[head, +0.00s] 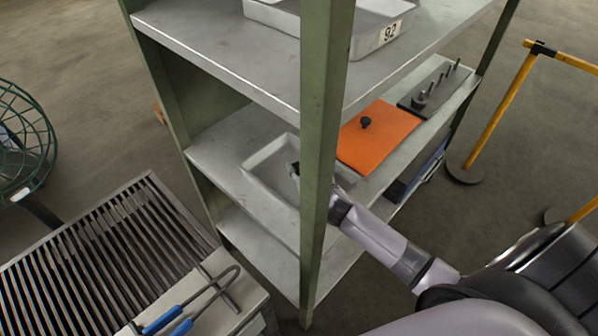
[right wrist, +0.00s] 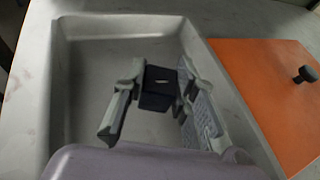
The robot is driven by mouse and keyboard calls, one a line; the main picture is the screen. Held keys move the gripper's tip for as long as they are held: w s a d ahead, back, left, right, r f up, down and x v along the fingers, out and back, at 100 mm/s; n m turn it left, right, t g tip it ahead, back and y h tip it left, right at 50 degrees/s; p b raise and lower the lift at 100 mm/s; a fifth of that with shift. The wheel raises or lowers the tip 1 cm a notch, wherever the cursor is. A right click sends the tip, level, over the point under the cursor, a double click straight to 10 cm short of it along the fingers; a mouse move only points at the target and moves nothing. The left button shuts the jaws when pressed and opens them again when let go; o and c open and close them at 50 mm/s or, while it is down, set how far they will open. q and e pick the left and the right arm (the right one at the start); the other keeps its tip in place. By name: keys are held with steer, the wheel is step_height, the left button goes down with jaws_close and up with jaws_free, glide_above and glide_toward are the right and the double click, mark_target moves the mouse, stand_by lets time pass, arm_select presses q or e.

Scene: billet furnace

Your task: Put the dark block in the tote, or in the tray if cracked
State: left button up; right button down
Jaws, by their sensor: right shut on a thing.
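A dark block (right wrist: 157,97) is between the fingers of my right gripper (right wrist: 160,90), which is shut on it. A small pale mark shows on the block's upper face; I cannot tell whether it is a crack. Block and gripper are over the inside of a light grey tray (right wrist: 58,95); I cannot tell whether the block touches its floor. In the head view this tray (head: 262,191) lies on the middle shelf, and the green post hides part of it and most of my right gripper (head: 295,170). My left gripper is not in view. I cannot identify a tote.
An orange plate (head: 385,140) with a black knob lies right of the tray. Behind it is a grey board (head: 428,88) with pegs. A tray marked 92 (head: 375,38) is on the upper shelf. The green post (head: 322,130) stands close to my arm. A slatted rack (head: 100,250) is at left.

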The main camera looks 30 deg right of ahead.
steer(key=shift+f, duration=1)
steer(key=shift+f, duration=0.1)
steer(key=c, duration=1.3)
jaws_free()
steer(key=shift+s+r, duration=0.2)
steer(key=shift+s, duration=0.15)
steer(key=v, duration=0.6)
steer(key=shift+s+r, duration=0.2)
steer(key=shift+s, duration=0.15)
